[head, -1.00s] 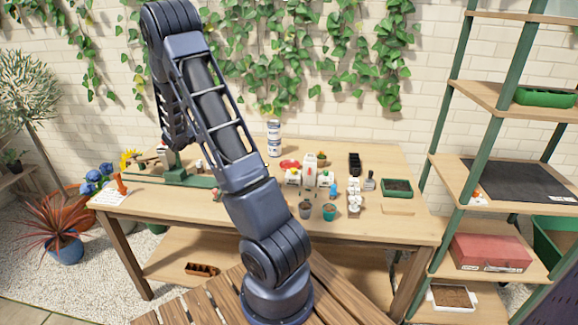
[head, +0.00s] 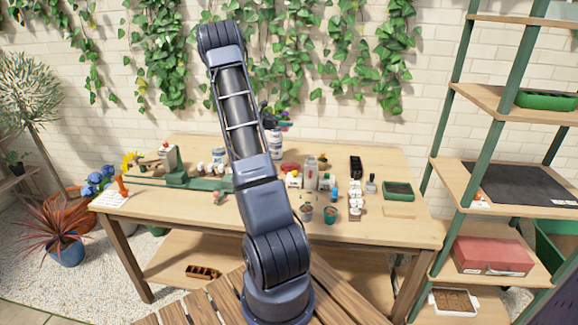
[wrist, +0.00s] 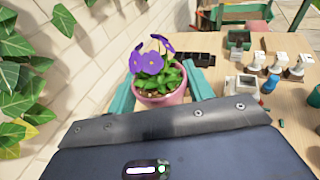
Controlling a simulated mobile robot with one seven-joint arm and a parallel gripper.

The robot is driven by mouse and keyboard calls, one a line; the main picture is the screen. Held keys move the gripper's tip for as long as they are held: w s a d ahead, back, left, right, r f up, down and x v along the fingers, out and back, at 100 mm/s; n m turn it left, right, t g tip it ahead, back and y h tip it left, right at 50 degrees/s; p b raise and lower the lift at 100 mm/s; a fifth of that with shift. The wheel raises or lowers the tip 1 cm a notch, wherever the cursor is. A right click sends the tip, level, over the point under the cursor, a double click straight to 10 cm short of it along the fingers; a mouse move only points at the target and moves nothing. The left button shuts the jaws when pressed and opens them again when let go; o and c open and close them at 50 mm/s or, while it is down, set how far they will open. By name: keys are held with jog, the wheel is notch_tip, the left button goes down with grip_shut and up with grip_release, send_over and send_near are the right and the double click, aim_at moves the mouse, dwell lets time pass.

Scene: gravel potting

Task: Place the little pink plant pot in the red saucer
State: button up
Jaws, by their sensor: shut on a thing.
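The little pink plant pot (wrist: 163,98) holds a plant with purple flowers and green leaves. In the wrist view it sits between the two teal fingers of my gripper (wrist: 160,84), which is shut on it. The pot looks upright. In the head view my gripper (head: 278,124) is raised above the back of the table by the wall, with a bit of purple and pink at its fingers. The red saucer (head: 290,167) lies on the table below and slightly right of it, partly hidden by things in front. I cannot make out the saucer in the wrist view.
White-and-blue cans (head: 275,146) stand at the back, close to the saucer. Small pots (head: 330,212), a black tray (head: 355,166) and a green tray (head: 397,189) are to the right. The ivy-covered wall is close behind.

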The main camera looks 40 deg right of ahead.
notch_tip(320, 180, down, 19)
jog(key=shift+f, duration=0.2)
dwell(0.4)
jog(key=shift+f, duration=0.35)
jog(key=o, duration=1)
jog(key=shift+r, duration=0.15)
